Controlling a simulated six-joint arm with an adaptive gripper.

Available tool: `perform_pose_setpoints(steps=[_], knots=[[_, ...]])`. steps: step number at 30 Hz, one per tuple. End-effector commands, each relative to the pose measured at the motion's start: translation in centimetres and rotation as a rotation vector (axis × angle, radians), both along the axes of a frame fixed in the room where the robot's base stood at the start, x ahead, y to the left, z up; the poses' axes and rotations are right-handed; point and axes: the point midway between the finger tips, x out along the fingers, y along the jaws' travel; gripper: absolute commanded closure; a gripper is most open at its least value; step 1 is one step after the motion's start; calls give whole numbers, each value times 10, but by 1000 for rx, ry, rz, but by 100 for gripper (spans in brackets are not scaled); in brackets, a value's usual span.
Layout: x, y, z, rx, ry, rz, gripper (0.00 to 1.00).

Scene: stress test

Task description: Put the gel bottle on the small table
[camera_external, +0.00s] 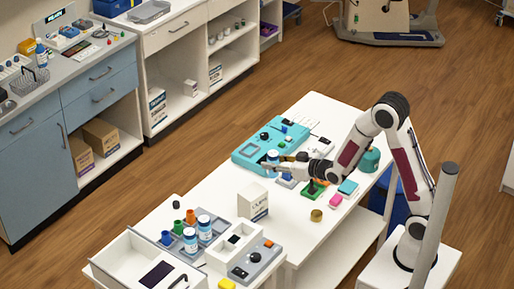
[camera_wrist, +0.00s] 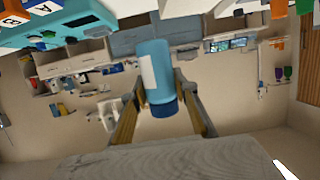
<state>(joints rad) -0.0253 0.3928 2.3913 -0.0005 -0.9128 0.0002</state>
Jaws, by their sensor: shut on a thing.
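My gripper (camera_external: 277,165) is over the turquoise panel on the long white table (camera_external: 325,217). In the wrist view its two fingers (camera_wrist: 160,95) are shut on a blue bottle (camera_wrist: 152,62) with a white label and dark blue cap, which I take for the gel bottle. The bottle (camera_external: 272,156) is small and partly hidden by the fingers in the external view. I cannot tell whether its base touches the panel. No separate table clearly stands out as the small table.
The turquoise panel (camera_external: 247,153) lies under the gripper. A white box (camera_external: 254,199), a green joystick block (camera_external: 312,188) and a gold cylinder (camera_external: 316,215) stand near. A counter with cabinets (camera_external: 100,90) lines the left.

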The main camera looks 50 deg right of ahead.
Motion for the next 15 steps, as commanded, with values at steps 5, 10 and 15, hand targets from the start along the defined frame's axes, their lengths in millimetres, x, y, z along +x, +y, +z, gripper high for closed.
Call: perform_pose_setpoints(steps=[5, 10, 15], knots=[[14, 36, -6, -1, -2, 88, 99], [30, 84, -8, 0, -2, 219, 99], [40, 131, -9, 0, -2, 352, 99]])
